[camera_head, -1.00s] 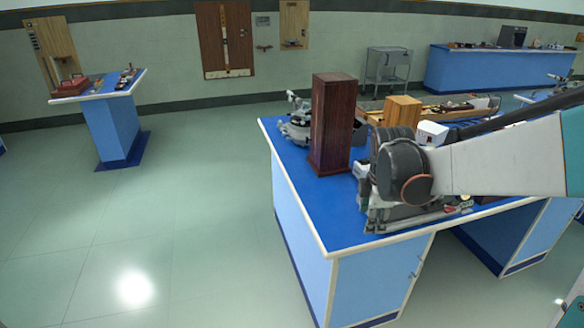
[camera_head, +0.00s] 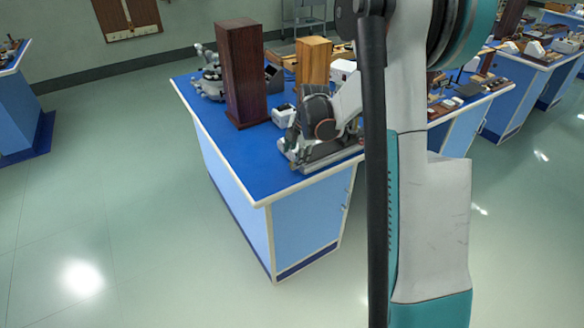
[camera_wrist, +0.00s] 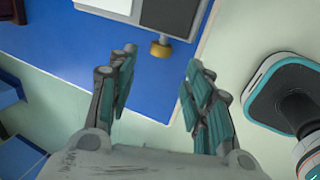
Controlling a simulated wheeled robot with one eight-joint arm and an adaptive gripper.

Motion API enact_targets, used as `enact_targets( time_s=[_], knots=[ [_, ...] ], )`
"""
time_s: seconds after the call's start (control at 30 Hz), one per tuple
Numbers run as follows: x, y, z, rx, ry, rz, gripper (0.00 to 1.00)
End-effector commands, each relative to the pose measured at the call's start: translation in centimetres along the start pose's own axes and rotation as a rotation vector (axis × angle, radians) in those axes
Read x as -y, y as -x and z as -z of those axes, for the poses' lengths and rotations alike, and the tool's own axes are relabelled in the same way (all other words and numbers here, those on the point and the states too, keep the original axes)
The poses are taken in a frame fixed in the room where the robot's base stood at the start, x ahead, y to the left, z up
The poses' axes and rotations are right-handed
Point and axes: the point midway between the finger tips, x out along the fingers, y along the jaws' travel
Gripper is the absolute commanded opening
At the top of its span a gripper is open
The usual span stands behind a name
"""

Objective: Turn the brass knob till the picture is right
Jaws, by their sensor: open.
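My gripper (camera_wrist: 160,60) is open, with one teal-padded finger to each side of the knob in the picture. I see bare bench between the knob and each finger, and no contact. Whether the knob lies at fingertip depth I cannot tell. What the picture on the instrument shows is not readable here. In the head view my arm covers part of the bench and the knob cannot be made out.
In the head view a tall dark wooden box (camera_head: 243,75) and a lighter wooden block (camera_head: 313,62) stand on the bench near my wrist. A grey instrument (camera_head: 210,80) sits at its back left corner. More benches (camera_head: 465,128) stand at right.

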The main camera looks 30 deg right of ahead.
Motion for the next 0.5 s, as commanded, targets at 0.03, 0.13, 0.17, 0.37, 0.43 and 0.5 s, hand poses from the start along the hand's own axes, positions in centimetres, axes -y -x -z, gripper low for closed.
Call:
enact_targets(
  time_s=[0.03, 0.13, 0.17, 0.37, 0.43, 0.5],
  knots=[
    [0.1, -1.4, 0.0, 0.000, 0.000, 0.000, 0.46],
    [0.1, -3.2, 0.0, 0.000, -0.001, 0.000, 0.46],
    [0.1, -3.6, 0.0, 0.000, -0.001, 0.000, 0.46],
    [0.1, -5.9, 0.0, 0.000, -0.001, 0.000, 0.46],
    [0.1, -6.3, 0.0, 0.000, -0.001, 0.000, 0.46],
    [0.0, -6.5, 0.0, 0.000, -0.001, 0.000, 0.46]
  ],
)
